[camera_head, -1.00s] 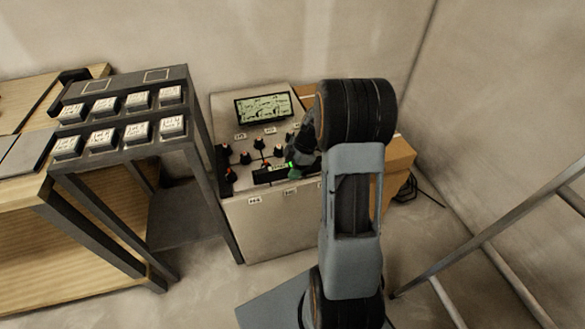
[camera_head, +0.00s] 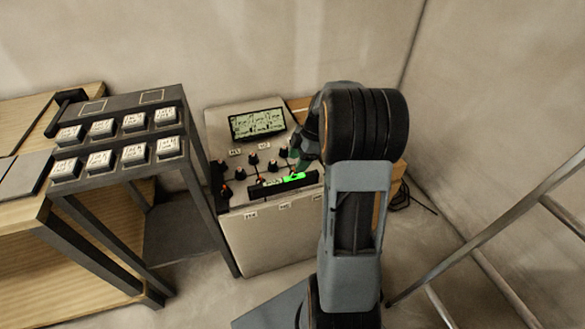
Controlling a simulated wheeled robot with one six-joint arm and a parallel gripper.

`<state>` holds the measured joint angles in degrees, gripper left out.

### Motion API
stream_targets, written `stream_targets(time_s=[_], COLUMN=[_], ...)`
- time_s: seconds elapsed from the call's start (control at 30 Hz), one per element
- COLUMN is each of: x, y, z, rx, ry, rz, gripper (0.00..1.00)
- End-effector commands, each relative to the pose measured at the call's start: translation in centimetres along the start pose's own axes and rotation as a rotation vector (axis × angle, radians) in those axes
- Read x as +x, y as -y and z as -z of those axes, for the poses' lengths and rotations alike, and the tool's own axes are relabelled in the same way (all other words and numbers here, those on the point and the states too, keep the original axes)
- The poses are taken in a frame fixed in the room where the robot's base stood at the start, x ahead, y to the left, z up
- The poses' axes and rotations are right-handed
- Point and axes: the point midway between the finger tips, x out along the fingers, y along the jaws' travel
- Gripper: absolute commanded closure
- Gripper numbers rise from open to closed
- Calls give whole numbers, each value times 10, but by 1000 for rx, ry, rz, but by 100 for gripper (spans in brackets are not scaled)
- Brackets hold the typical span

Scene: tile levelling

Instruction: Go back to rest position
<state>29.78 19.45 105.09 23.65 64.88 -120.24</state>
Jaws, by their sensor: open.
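My arm stands upright right of centre in the head view. My gripper (camera_head: 303,158) is at its far end, partly hidden behind the thick dark joint, and is over the right side of the control panel. The panel is the sloped top of a pale console (camera_head: 270,238). It carries a green-lit screen (camera_head: 257,124), several black knobs with orange marks (camera_head: 253,160) and a dark bar with a bright green lit part (camera_head: 294,177). The jaws are open and close to the knobs and bar; whether they touch anything is hidden.
A dark metal rack (camera_head: 92,105) with several white labelled blocks (camera_head: 135,153) stands left of the console. A wooden table (camera_head: 22,215) is at far left. A cardboard box (camera_head: 398,176) is behind my arm. A metal ladder-like frame (camera_head: 480,235) is at right.

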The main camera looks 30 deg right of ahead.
Motion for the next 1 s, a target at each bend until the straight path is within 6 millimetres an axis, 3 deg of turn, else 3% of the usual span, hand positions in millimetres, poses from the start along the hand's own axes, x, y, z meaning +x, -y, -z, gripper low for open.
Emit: stream_targets(time_s=[0.13, 0.43, 0.53, 0.67, 0.77, 0.9, 1.0], x=[-21, -33, -43, -78, -115, -164, -193], y=[0, 0, 3, 18, 39, 77, 104], z=[0, 1, 11, 50, 92, 149, 179], rx=[0, 1, 26, 148, 309, 575, 754], ry=[0, 0, 12, 61, 117, 176, 188], rz=[-2, 0, -2, -16, -50, -140, -221], gripper=[47, 47, 47, 47, 47, 47, 47])
